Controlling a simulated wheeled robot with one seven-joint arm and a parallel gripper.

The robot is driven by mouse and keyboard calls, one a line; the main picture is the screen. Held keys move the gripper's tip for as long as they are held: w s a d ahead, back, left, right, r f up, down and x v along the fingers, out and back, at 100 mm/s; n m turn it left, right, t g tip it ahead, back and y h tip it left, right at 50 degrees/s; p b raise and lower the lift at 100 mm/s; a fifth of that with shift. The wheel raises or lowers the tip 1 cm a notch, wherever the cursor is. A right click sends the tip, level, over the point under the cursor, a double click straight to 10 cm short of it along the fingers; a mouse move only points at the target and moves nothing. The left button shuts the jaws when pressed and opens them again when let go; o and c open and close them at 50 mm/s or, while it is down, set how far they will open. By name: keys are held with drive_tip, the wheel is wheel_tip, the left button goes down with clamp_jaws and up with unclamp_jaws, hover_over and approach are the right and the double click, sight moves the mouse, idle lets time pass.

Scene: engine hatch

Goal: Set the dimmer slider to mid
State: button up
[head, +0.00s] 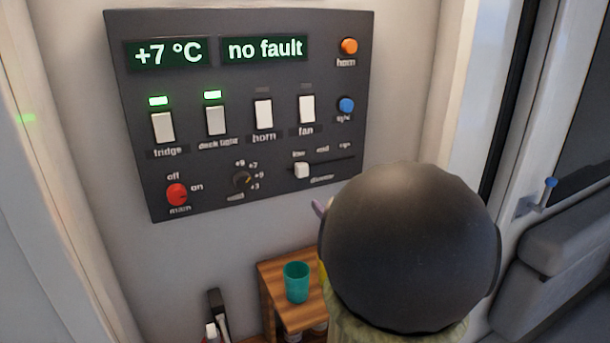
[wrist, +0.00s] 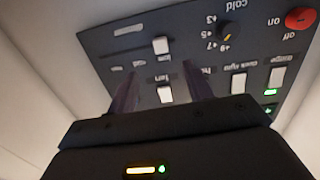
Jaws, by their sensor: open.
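The dimmer slider has a white knob (head: 302,170) at the left end of its dark track, below the small label that reads like "low". The track runs right towards my arm in the head view. In the wrist view the panel is upside down, and the knob (wrist: 161,46) shows just beyond my fingertips. My gripper (wrist: 161,68) is open and empty, its two dark fingers apart, with a white rocker switch (wrist: 165,94) seen between them. Whether the fingers touch the panel cannot be told. In the head view my dark round arm link hides most of the gripper.
The dark panel (head: 225,180) also carries rocker switches, a red main knob (head: 177,194), a small rotary dial (head: 242,180), an orange button (head: 349,46) and a blue button (head: 346,105). Below stands a wooden shelf (head: 270,290) with a teal cup (head: 297,282).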

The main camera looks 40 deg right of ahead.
sight(304, 169)
drive_tip(key=shift+s+d+r+t+y, duration=0.2)
drive_tip(key=shift+s+r+t+y, duration=0.2)
drive_tip(key=shift+s+r+t, duration=0.25)
drive_tip(key=shift+g, duration=0.25)
drive_tip(key=p+x, duration=0.4)
drive_tip(key=x, duration=1.3)
drive_tip(key=shift+w+d, duration=0.15)
drive_tip(key=shift+c, duration=0.2)
clamp_jaws()
